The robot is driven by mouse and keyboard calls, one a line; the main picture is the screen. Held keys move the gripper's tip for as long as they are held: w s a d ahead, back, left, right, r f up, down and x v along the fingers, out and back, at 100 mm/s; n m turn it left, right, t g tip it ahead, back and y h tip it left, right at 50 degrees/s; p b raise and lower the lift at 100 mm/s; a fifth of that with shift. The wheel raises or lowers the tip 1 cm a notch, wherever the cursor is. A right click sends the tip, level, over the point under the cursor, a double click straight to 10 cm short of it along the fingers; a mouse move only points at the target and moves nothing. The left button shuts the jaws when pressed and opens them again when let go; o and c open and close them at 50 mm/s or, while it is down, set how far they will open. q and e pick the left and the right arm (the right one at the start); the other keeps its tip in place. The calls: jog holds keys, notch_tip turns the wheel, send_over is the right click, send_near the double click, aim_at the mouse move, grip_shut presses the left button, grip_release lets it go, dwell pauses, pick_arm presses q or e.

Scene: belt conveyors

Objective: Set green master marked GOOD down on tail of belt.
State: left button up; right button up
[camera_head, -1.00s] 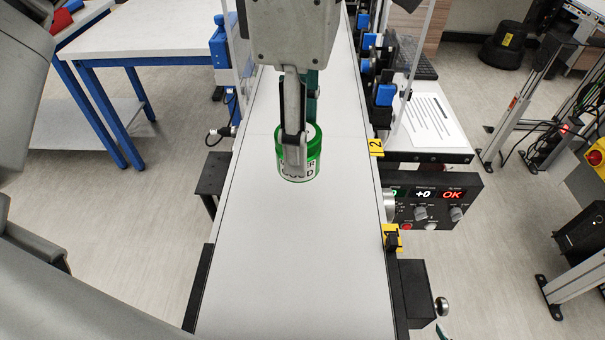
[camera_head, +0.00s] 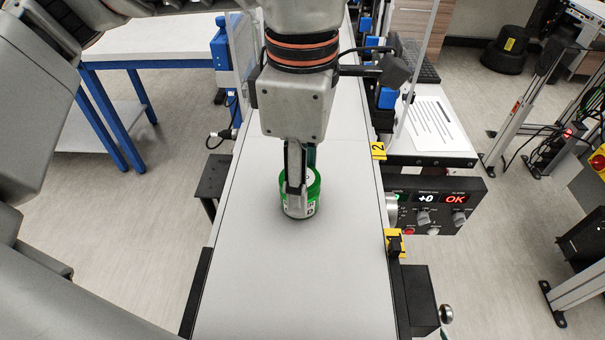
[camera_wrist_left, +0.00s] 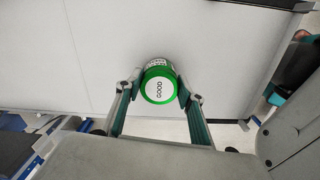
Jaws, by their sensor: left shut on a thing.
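The green master (camera_head: 300,207) is a short green cylinder with a white label band. My left gripper (camera_head: 297,185) points down, shut on the master with one finger on each side. The master is upright over the middle of the grey-white belt (camera_head: 290,285); whether its base touches the belt cannot be told. A dark and teal part at the right of the left wrist view looks like my right gripper (camera_wrist_left: 290,75); its jaws are unclear.
A control box (camera_head: 435,205) with a lit OK stands right of the belt, near yellow tags 1 and 2 (camera_head: 378,150). A black block with a knob (camera_head: 420,298) flanks the near right edge. A blue-legged table (camera_head: 150,45) stands far left. The near belt is clear.

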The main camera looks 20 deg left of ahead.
pick_arm(q)
jog(key=o, duration=1.3)
jog(key=shift+f, duration=0.1)
jog(key=shift+r, duration=0.25)
notch_tip(320, 180, up, 12)
jog(key=shift+f+p, duration=0.1)
jog(key=shift+p, duration=0.65)
pick_arm(e)
jog(key=shift+s+a+r, duration=0.15)
jog(key=shift+s+r, duration=0.05)
jog(key=shift+r, duration=0.15)
